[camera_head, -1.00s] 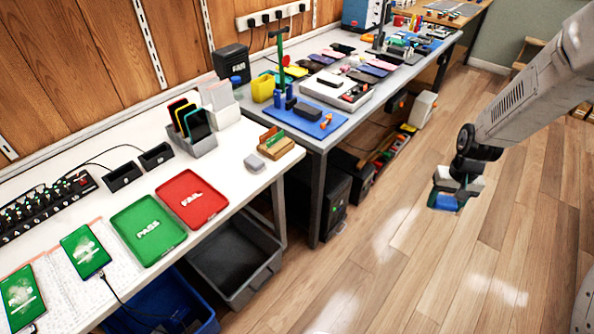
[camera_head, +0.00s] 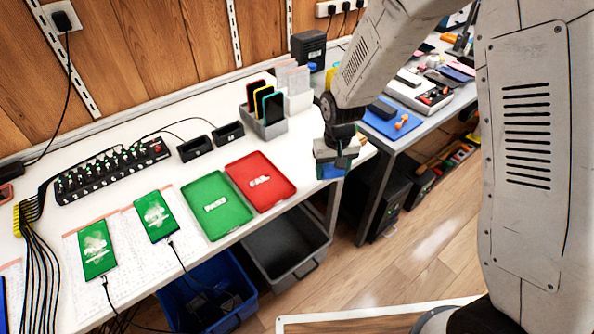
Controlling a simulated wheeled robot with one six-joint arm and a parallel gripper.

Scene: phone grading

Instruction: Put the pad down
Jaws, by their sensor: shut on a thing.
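My gripper (camera_head: 336,150) is at the end of the arm, pointing down over the right front corner of the white table (camera_head: 300,138). It is shut on a small pad (camera_head: 331,171), whose blue lower part shows below the jaws. The jaws hide much of the pad. I cannot tell whether the pad touches the table or hangs above it.
A red FAIL tray (camera_head: 262,182) and a green PASS tray (camera_head: 214,204) lie left of my gripper. A rack of phones (camera_head: 264,112) stands behind it. Two phones (camera_head: 97,250) lie at the left. A grey bin (camera_head: 285,246) and a blue bin (camera_head: 208,290) stand below.

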